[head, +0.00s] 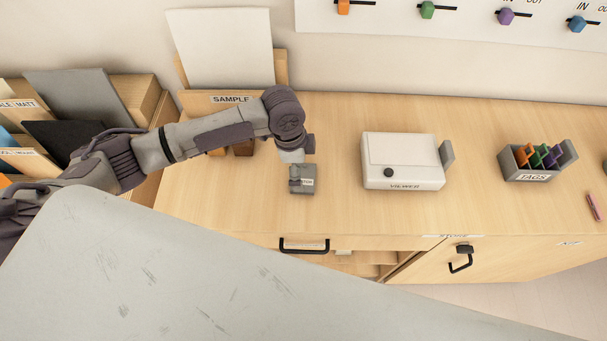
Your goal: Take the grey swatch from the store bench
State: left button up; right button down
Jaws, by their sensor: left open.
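A grey swatch (85,92) stands tilted in the wooden rack at the far left, behind a black swatch (62,137). The bench (400,218) has a light wood top and a label on its front edge that seems to read STORE. My left gripper (302,180) points down over the bench top, between the SAMPLE holder and the viewer. It is open, well to the right of the grey swatch, with nothing seen between its fingers. I cannot tell its height above the bench. My left forearm passes in front of part of the rack. My right gripper is not in view.
A white viewer box (403,160) stands right of the gripper, with a small grey plate (447,153) at its side. A TAGS box (530,172) is farther right. The SAMPLE holder (233,98) holds a white panel (222,50). Dark handles (304,246) jut from the bench front.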

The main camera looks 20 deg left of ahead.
aim_at(303, 179)
pick_arm(q)
jog(key=shift+d+f, duration=0.15)
jog(key=shift+f, duration=0.55)
jog(key=shift+d+f, duration=0.1)
jog(key=shift+f, duration=0.6)
jog(key=c, duration=0.8)
jog(key=shift+o, duration=0.2)
jog(key=shift+r, duration=0.1)
